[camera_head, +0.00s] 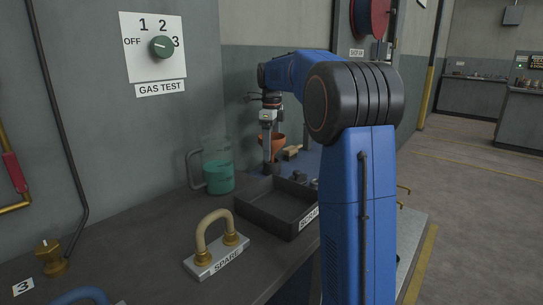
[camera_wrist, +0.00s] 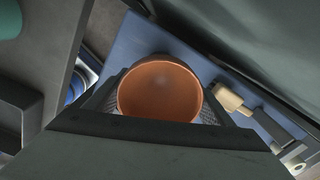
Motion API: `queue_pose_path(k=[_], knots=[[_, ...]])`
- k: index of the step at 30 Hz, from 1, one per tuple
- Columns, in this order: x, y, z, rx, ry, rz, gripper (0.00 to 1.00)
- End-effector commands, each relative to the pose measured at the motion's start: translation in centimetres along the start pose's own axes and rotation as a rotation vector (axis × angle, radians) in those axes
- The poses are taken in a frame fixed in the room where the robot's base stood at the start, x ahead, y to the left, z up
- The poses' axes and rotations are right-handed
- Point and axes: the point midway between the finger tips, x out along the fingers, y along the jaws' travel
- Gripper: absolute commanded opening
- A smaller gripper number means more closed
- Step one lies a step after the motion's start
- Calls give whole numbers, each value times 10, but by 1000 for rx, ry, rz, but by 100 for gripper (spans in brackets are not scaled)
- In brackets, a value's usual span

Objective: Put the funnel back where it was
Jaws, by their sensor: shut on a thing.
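The funnel (camera_head: 281,142) is orange-copper and shows in the head view partly behind my gripper (camera_head: 269,158), at the back of the bench. In the wrist view the funnel (camera_wrist: 158,92) appears as a round open bowl, seen from above, between the two grey fingers of my gripper (camera_wrist: 158,108). My gripper is shut on it. The funnel's lower part is hidden. In the wrist view a blue surface (camera_wrist: 150,42) lies below and around it; whether the funnel touches that surface I cannot tell.
A jug of teal liquid (camera_head: 219,178) stands left of my gripper. A dark tray labelled SCRAP (camera_head: 262,222) lies in front. A SPARE handle block (camera_head: 217,256) is nearer. A wooden-handled tool (camera_wrist: 228,97) lies right of the funnel, close to the wall.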

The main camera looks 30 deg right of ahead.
Motion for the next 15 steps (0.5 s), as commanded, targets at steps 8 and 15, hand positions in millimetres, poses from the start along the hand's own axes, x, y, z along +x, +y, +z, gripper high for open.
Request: queue_pose_path(k=[8,15], knots=[[28,0,0,0,0,0,53],[28,0,0,0,0,0,53]])
